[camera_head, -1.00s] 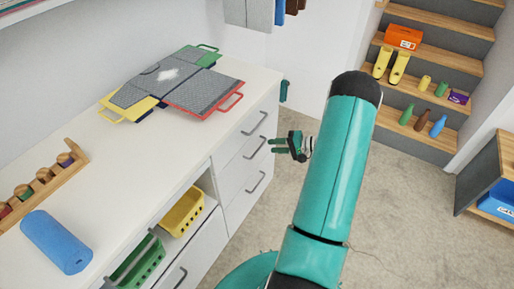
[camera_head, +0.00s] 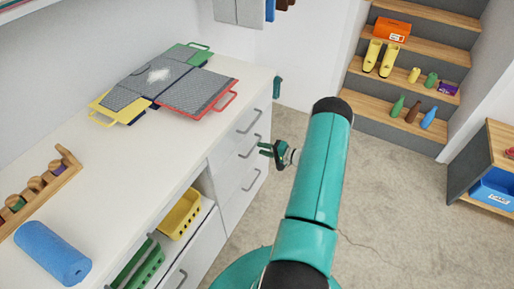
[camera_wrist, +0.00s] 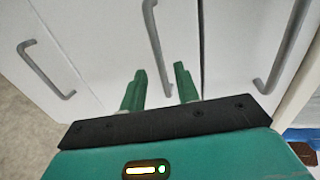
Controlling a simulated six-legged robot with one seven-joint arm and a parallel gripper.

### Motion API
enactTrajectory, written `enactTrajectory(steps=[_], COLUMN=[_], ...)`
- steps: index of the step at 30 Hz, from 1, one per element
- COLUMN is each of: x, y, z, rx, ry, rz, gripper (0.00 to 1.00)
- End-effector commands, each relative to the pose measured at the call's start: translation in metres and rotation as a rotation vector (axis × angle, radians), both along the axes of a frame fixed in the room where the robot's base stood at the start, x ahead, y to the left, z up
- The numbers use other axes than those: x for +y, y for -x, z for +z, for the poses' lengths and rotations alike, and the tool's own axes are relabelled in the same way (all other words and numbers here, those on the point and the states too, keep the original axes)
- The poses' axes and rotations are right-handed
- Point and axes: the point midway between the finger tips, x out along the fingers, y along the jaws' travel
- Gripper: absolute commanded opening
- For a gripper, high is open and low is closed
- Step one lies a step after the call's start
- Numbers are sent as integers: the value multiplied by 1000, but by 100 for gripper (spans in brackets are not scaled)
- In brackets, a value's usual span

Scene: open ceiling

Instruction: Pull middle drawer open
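The white cabinet's right end has a stack of three drawers with grey bar handles. The middle drawer (camera_head: 231,166) is closed, its front flush with the others. Its handle (camera_head: 250,147) is partly behind my fingertips in the head view. My gripper (camera_head: 264,149) is open in front of it. In the wrist view the two green fingers (camera_wrist: 160,82) are spread. The middle handle (camera_wrist: 154,35) runs down between them, with a finger on either side. I cannot tell whether either finger touches the handle or how deep it sits between them.
The neighbouring handles show at left (camera_wrist: 46,70) and right (camera_wrist: 284,48) in the wrist view. Folders (camera_head: 165,85), a blue roll (camera_head: 52,254) and a wooden rack lie on the countertop. Baskets (camera_head: 181,214) sit in the open shelf. Floor right of the drawers is clear.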

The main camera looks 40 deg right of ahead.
Motion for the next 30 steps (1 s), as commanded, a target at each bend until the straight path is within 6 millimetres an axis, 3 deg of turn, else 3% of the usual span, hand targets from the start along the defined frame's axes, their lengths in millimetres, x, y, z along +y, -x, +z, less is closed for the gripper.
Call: enactTrajectory(steps=[7, 17, 22, 30], x=[11, 12, 12, 12], y=[-31, -35, -34, -33], z=[-6, -7, -7, -7], rx=[0, 0, 0, 0], ry=[1, 0, 0, 0], rz=[1, 0, 0, 0], gripper=[32, 32, 0, 0])
